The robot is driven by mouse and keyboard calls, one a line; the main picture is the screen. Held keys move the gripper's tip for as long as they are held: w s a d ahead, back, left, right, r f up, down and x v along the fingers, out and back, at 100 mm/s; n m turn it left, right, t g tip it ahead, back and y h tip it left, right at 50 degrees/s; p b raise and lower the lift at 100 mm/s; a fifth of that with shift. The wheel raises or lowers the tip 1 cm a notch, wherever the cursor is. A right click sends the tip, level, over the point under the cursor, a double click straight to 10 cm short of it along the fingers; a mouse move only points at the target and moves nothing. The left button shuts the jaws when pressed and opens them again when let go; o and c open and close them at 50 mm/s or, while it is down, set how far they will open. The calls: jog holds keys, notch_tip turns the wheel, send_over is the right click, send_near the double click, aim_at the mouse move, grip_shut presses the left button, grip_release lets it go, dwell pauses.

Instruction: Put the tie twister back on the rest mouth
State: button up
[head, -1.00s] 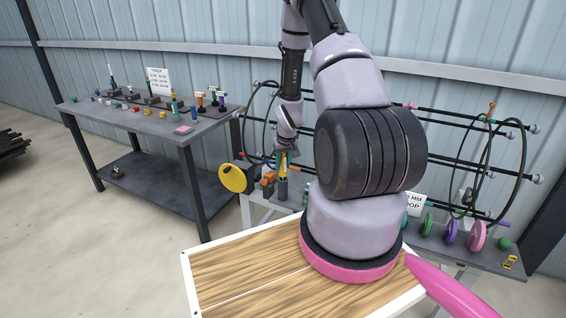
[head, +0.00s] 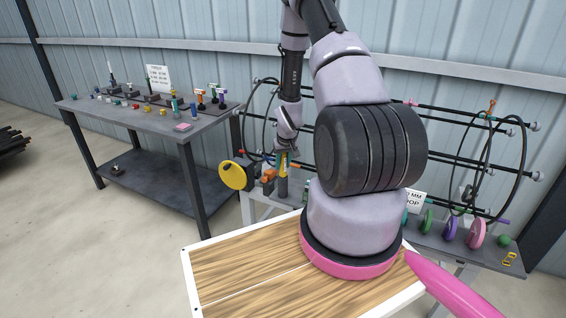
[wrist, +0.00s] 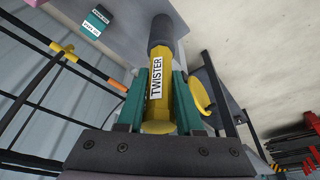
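The tie twister (wrist: 157,95) has a yellow handle with a white TWISTER label. In the wrist view it lies between the teal fingers of my gripper (wrist: 163,88), which look shut on it from both sides. In the head view the yellow handle (head: 283,167) hangs below my gripper (head: 285,153), roughly upright. A dark grey upright tube, the rest mouth (head: 283,188), stands directly under it. In the wrist view the handle's far end meets this dark tube (wrist: 162,35); how deep it sits inside cannot be seen.
A yellow disc (head: 233,176) and an orange part (head: 268,176) stand close left of the rest. Black bars and hoops of the cage (head: 480,120) lie behind and right. A grey table (head: 150,120) with small parts stands at left.

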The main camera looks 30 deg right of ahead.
jog(key=o, duration=0.5)
jog(key=shift+r, duration=0.1)
jog(key=s+a+r+t, duration=0.1)
jog(key=s+a+r, duration=0.15)
jog(key=r, duration=0.85)
jog(key=s+a+r+m, duration=0.1)
jog(key=s+a+r, duration=0.15)
jog(key=r, duration=0.95)
jog(key=s+a+r+t, duration=0.1)
jog(key=s+a+r, duration=0.15)
jog(key=r, duration=0.85)
jog(key=s+a+r+y, duration=0.1)
jog(key=s+a+r, duration=0.1)
jog(key=s+r, duration=0.3)
jog(key=s+a+r+m+t, duration=0.1)
jog(key=s+a+r, duration=0.2)
jog(key=s+r, duration=0.2)
jog(key=s+a+r+y, duration=0.1)
jog(key=s+a+r, duration=0.2)
jog(key=s, duration=0.6)
notch_tip(320, 180, up, 2)
jog(key=shift+s+r+t+y, duration=0.1)
jog(key=shift+s+t+y, duration=0.1)
jog(key=shift+t+y, duration=0.1)
